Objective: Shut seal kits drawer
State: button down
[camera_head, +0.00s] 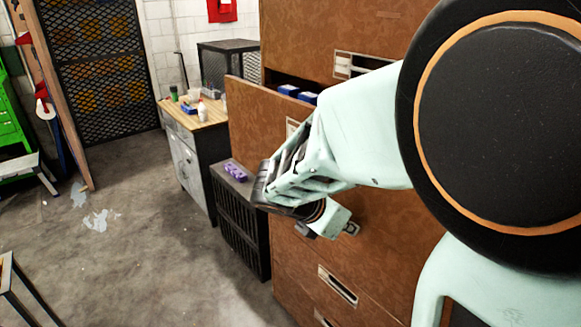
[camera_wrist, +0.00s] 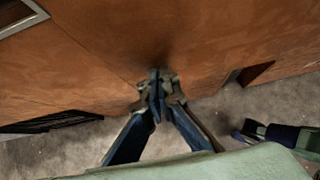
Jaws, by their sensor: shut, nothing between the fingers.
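A brown cabinet drawer (camera_head: 252,118) stands pulled out, its front panel well clear of the cabinet face. Blue boxes (camera_head: 288,90) show in the gap behind the panel. It is the only drawer I see open; I cannot read its label, which my arm partly covers. My gripper (camera_head: 262,188) is in front of the lower part of this panel. In the wrist view my gripper (camera_wrist: 158,92) is shut and empty, its fingertips close to a brown panel (camera_wrist: 110,50). I cannot tell whether they touch it. A metal label frame (camera_wrist: 20,18) shows at the top left there.
Closed drawers with metal handles (camera_head: 338,285) lie below. A black slatted crate (camera_head: 240,225) with a purple item (camera_head: 235,172) stands beside the cabinet. A wooden-topped workbench (camera_head: 212,112) with bottles is behind. The concrete floor (camera_head: 140,250) on the left is mostly clear.

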jog(key=w+d+p, duration=0.2)
jog(key=w+d, duration=0.7)
jog(key=d, duration=0.4)
jog(key=shift+w+d, duration=0.15)
jog(key=shift+d, duration=0.2)
jog(key=shift+r, duration=0.2)
